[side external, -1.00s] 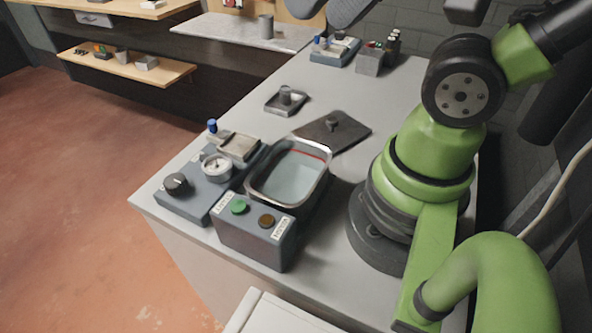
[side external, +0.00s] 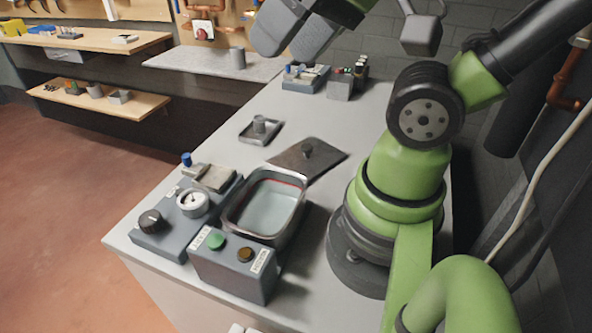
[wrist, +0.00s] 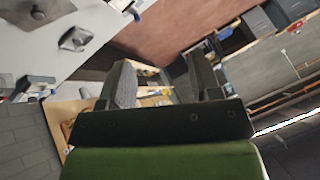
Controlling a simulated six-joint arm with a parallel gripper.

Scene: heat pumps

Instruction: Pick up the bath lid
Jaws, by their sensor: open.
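The bath lid (side external: 325,155) is a flat dark grey plate with a small round knob on top. In the side view it lies on the bench behind the open water bath (side external: 228,221), close to or against its rim. In the wrist view part of the lid with its knob (wrist: 38,12) shows at the top left corner, cut off by the edge. My gripper (side external: 284,50) is high over the back of the bench, well apart from the lid. Its two fingers stand apart with nothing between them in the wrist view (wrist: 160,80).
A small tray with a grey weight (side external: 259,130) sits left of the lid. A control box with green and brown buttons (side external: 232,268) and a unit with a gauge and dial (side external: 180,222) stand around the bath. Blocks and bottles (side external: 340,85) stand at the back.

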